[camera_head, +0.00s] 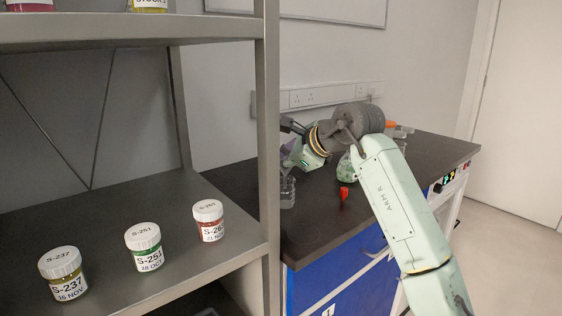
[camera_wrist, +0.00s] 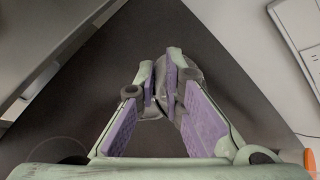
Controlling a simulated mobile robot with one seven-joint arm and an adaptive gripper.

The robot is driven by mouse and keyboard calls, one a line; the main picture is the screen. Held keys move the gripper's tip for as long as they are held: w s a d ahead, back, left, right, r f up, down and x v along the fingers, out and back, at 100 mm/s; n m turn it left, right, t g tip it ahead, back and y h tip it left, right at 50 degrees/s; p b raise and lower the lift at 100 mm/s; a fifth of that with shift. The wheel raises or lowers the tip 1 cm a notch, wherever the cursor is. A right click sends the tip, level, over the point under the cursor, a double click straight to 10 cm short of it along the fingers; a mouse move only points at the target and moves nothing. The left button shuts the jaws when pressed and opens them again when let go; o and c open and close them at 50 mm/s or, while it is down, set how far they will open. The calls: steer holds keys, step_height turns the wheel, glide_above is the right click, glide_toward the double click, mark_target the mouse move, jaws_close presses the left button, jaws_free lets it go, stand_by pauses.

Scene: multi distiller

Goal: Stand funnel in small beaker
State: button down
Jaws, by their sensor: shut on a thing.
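My gripper (camera_head: 288,152) is above the bench, just right of the shelf post in the head view. In the wrist view its purple-padded fingers (camera_wrist: 162,85) close on a greyish, see-through piece (camera_wrist: 152,112), which looks like the funnel; its outline is hard to make out. A clear glass beaker (camera_head: 287,191) stands on the bench below my gripper, partly hidden by the shelf post. I cannot tell whether the held piece touches the beaker.
The shelf post (camera_head: 268,130) stands close to my gripper. Labelled jars (camera_head: 143,247) stand on the shelf. A red item (camera_head: 344,194) is on the dark bench (camera_head: 318,215), with a flask (camera_head: 346,168) behind it. Orange-topped items (camera_head: 392,127) are farther back. The bench's front is clear.

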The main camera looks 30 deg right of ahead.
steer(key=shift+f+b, duration=1.5)
steer(key=shift+f, duration=0.45)
steer(key=c, duration=1.6)
jaws_free()
steer(key=shift+c, duration=0.2)
steer(key=shift+s, duration=0.1)
steer(key=v, duration=1.2)
